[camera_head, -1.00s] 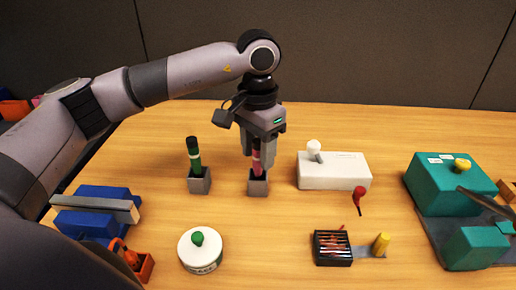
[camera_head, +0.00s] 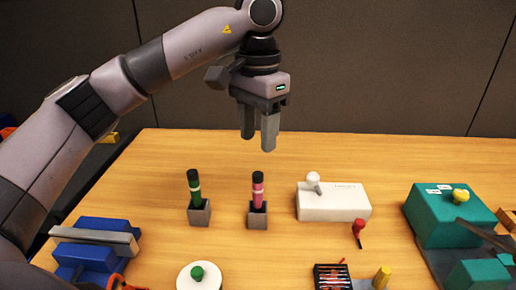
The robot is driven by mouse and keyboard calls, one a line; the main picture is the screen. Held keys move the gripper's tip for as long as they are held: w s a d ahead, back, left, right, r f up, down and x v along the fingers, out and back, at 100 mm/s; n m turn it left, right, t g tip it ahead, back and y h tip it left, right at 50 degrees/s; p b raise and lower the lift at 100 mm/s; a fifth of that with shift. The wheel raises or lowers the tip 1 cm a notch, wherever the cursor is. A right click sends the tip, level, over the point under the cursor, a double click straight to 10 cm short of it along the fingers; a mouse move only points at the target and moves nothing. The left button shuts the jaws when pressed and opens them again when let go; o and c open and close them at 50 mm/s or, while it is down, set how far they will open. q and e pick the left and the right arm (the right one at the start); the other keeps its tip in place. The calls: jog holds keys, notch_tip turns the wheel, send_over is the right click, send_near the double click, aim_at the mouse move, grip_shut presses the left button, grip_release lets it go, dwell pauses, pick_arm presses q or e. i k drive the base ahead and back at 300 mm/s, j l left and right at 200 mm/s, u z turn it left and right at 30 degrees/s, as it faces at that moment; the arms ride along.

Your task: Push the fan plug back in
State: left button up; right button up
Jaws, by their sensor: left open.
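My left gripper (camera_head: 259,143) is open and empty, pointing down, above and behind a pink marker-like piece (camera_head: 258,190) with a black cap. That piece stands upright in a grey block. No fan can be made out for certain, and I cannot tell which piece is the fan plug. A black slotted box (camera_head: 331,278) with reddish strips lies at the bottom edge, partly cut off. A yellow peg (camera_head: 382,276) stands beside it, and a red-headed piece (camera_head: 358,228) stands behind it.
A green marker-like piece (camera_head: 194,188) stands in its own block. A white box (camera_head: 333,203) with a white knob and a teal box (camera_head: 450,217) with a yellow knob stand to the right. A round white pad (camera_head: 197,280) and blue blocks (camera_head: 90,263) lie front left. The back table strip is clear.

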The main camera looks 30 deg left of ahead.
aim_at(359, 224)
jog(key=k, duration=1)
